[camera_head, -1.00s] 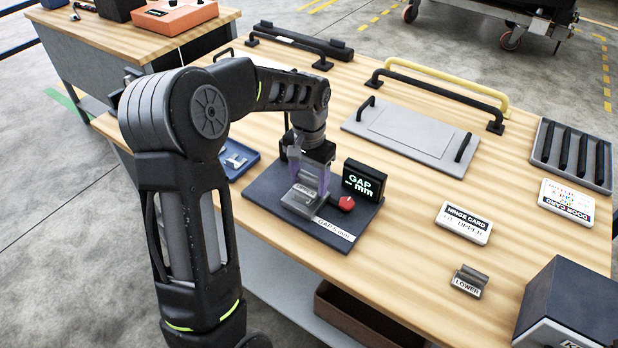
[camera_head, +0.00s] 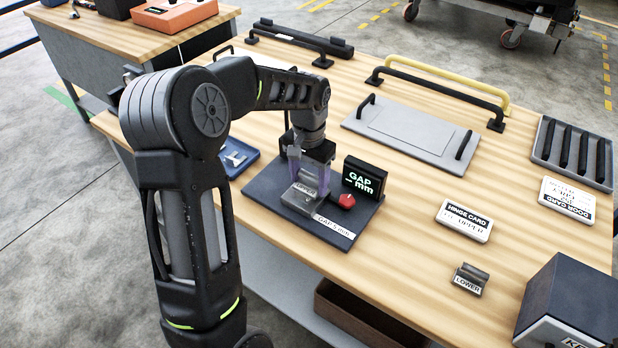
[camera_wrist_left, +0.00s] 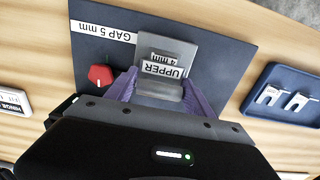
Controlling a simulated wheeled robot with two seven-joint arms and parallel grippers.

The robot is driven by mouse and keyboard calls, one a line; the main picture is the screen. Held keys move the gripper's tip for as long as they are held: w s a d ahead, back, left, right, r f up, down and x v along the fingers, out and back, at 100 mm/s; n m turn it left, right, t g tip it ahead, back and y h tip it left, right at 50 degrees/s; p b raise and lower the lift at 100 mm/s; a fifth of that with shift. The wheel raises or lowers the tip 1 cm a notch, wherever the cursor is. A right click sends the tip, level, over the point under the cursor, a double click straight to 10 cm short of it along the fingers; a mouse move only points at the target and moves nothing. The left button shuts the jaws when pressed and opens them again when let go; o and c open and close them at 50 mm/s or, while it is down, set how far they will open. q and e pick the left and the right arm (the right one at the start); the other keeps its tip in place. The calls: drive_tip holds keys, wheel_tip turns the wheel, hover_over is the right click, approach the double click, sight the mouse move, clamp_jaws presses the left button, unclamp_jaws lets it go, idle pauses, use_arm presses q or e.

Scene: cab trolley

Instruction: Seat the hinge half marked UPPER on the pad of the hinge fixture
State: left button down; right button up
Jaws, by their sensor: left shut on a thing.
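The hinge half marked UPPER (camera_head: 303,192) is a grey metal piece over the dark hinge fixture (camera_head: 262,190). My left gripper (camera_head: 312,182) is shut on it with purple fingers, pointing down. In the left wrist view the UPPER half (camera_wrist_left: 163,70) sits between the two fingers (camera_wrist_left: 158,90), its label upside down. It lies low at the fixture's pad; the pad is covered, and I cannot tell whether they touch. The fixture carries a display (camera_head: 364,178) reading "GAP – mm", a red knob (camera_head: 346,201) and a "GAP 5 mm" strip (camera_head: 335,227). My right gripper is out of view.
The LOWER hinge half (camera_head: 469,280) and the hinge card (camera_head: 464,222) lie to the right on the wooden bench. A blue tray (camera_head: 238,158) with small metal pieces is left of the fixture. A grey panel with handles (camera_head: 408,134) lies behind. A dark box (camera_head: 572,300) stands front right.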

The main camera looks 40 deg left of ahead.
sight(309, 176)
use_arm(q)
drive_tip(key=shift+f, duration=0.1)
idle(0.3)
drive_tip(key=shift+c, duration=1.4)
unclamp_jaws()
wheel_tip(309, 176, up, 8)
drive_tip(key=shift+f+b, duration=0.1)
drive_tip(key=shift+b, duration=0.2)
